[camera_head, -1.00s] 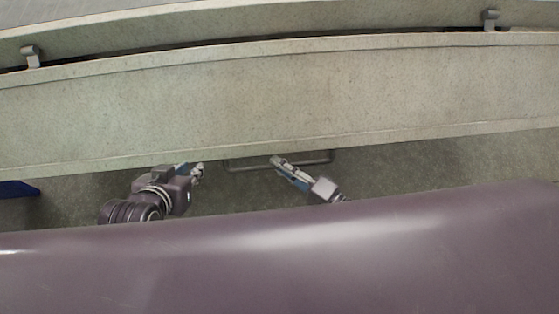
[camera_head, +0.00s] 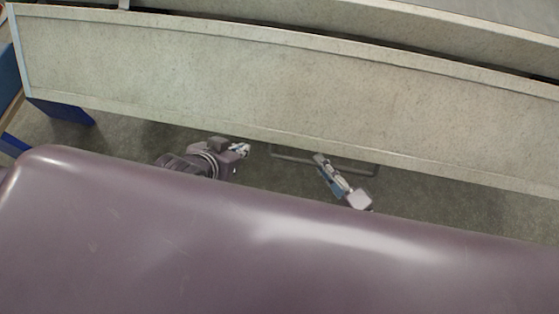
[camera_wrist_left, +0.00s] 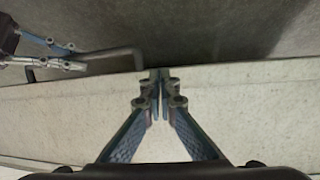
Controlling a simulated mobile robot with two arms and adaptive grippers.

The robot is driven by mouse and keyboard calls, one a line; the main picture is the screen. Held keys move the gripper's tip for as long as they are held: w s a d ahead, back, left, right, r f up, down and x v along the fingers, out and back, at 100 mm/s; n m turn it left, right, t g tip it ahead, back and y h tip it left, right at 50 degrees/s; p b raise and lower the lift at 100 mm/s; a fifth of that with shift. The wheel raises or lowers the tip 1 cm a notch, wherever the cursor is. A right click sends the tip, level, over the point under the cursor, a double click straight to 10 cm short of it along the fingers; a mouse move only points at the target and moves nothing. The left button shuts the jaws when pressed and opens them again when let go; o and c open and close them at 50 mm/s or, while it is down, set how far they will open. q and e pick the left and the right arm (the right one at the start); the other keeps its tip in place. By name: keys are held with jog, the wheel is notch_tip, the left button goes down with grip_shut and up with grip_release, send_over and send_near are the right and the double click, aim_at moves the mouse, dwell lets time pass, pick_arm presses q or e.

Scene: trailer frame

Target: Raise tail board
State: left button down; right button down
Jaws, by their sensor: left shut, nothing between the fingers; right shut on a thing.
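The tail board (camera_head: 270,80) is a long, pale, speckled panel across the upper part of the head view, and it fills the middle of the left wrist view (camera_wrist_left: 70,120). A grey bar handle (camera_head: 290,156) sticks out from its near edge and shows in the left wrist view (camera_wrist_left: 115,52). My right gripper (camera_head: 320,159) is shut on the handle, near its middle. My left gripper (camera_head: 244,150) is shut and empty, beside the handle's left end and apart from it. In the left wrist view its fingertips (camera_wrist_left: 159,78) meet in front of the board's edge.
A second pale panel (camera_head: 420,35) runs behind the board, with a dark gap between. Blue parts (camera_head: 62,110) stand at the left end of the board. Grey floor (camera_head: 460,205) shows between the board and my own smooth purple body.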

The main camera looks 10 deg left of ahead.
jog(key=shift+s+f, duration=0.1)
jog(key=shift+s, duration=0.05)
pick_arm(q)
jog(key=s+d+f+n+t+h, duration=0.1)
jog(key=d+f+n+t+h, duration=0.3)
jog(key=d+f+n, duration=0.95)
jog(key=s+a+f+n+t+y, duration=0.1)
jog(key=s+a+n+t+y, duration=0.2)
jog(key=n, duration=0.8)
jog(key=s+a+f+n+t+y, duration=0.2)
jog(key=a+n+t+y, duration=0.15)
jog(key=n, duration=0.85)
jog(key=w+r, duration=0.3)
jog(key=w, duration=0.6)
jog(key=shift+a+r, duration=0.35)
jog(key=shift+a, duration=0.05)
jog(key=shift+s+g, duration=0.1)
jog(key=shift+g, duration=0.15)
